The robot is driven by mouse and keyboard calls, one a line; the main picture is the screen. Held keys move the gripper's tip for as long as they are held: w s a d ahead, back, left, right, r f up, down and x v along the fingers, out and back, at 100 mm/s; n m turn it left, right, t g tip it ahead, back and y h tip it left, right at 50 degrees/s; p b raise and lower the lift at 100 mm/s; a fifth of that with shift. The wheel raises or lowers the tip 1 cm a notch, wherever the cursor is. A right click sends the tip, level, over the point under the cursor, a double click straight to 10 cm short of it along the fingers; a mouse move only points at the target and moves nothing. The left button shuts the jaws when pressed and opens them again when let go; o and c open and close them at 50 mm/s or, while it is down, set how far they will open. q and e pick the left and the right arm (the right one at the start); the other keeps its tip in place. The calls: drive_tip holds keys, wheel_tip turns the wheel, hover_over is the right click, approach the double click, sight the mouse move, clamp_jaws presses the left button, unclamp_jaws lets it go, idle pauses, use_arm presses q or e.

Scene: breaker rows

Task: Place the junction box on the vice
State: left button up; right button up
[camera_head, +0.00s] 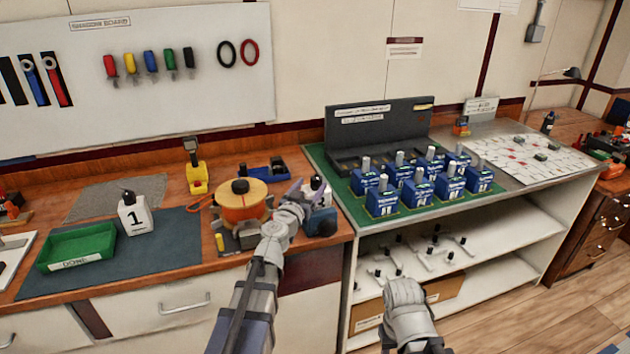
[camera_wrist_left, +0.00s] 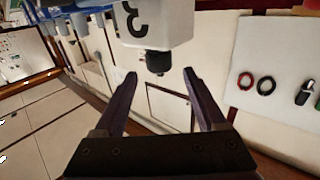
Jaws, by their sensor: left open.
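A white junction box (camera_head: 317,186) with a black cap stands at the right end of the wooden bench, partly hidden by my left gripper. In the left wrist view the white box (camera_wrist_left: 165,22) shows a 3 upside down, its black cap just beyond the fingertips. My left gripper (camera_head: 302,188) is open and empty, beside the box; it also shows in the left wrist view (camera_wrist_left: 160,80). A blue body with a dark round part (camera_head: 320,222), perhaps the vice, sits just in front of the box. A similar white box marked 1 (camera_head: 134,216) stands on the dark mat.
An orange spool (camera_head: 243,205) and a yellow tool (camera_head: 196,176) stand left of my left gripper. A green tray (camera_head: 77,246) lies on the mat (camera_head: 170,243). Several blue breakers (camera_head: 383,202) fill the green board at right. The mat's middle has free room.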

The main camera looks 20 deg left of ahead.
use_arm(q)
drive_tip(key=s, duration=0.6)
drive_tip(key=shift+s+a, duration=0.25)
drive_tip(key=shift+s, duration=0.1)
drive_tip(key=shift+d, duration=0.1)
drive_tip(key=s+d+f+m+g+h, duration=0.2)
drive_tip(key=d+f+m+g+h, duration=0.15)
drive_tip(key=d, duration=0.55)
drive_tip(key=s+d+f+m+g+h, duration=0.2)
drive_tip(key=s+d+f+g+h, duration=0.15)
drive_tip(key=d, duration=0.55)
drive_tip(key=s+d+f+g+y, duration=0.2)
drive_tip(key=s+d+f+g, duration=0.45)
drive_tip(key=f, duration=0.25)
drive_tip(key=s+a+f+n+g+y, duration=0.1)
drive_tip(key=s+a+f+g+y, duration=0.1)
drive_tip(key=s, duration=0.4)
drive_tip(key=s+a+f+n+g+y, duration=0.1)
drive_tip(key=s+a+f+g+y, duration=0.2)
drive_tip(key=s+a+y, duration=0.2)
drive_tip(key=shift+s+f+n+y, duration=0.4)
drive_tip(key=shift+s+y, duration=0.1)
drive_tip(key=shift+s, duration=0.2)
